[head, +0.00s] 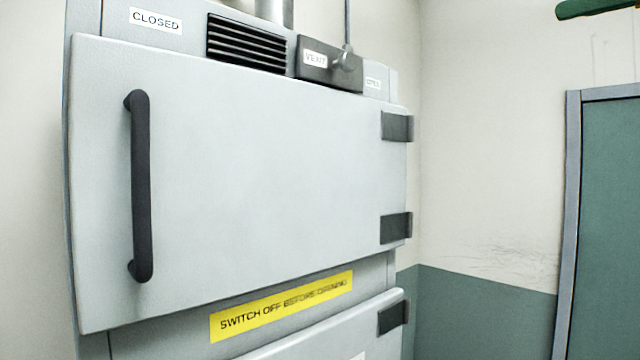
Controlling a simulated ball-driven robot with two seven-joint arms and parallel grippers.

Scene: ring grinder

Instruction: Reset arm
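No gripper and no arm of mine shows in the head view. A tall light-grey cabinet fills the left and middle of the view. Its upper door (260,180) looks shut, with a dark vertical bar handle (141,186) on its left side and dark hinges (397,127) on its right. Above the door are a "CLOSED" label (156,20), a black vent grille (246,43) and a dark grey box (328,64) with a small label and a knob or lever on it.
A yellow "SWITCH OFF BEFORE OPENING" label (282,306) sits below the upper door, above a lower door (340,335). A green panel with a grey frame (610,220) stands at the right. A green object (592,8) shows at the top right corner.

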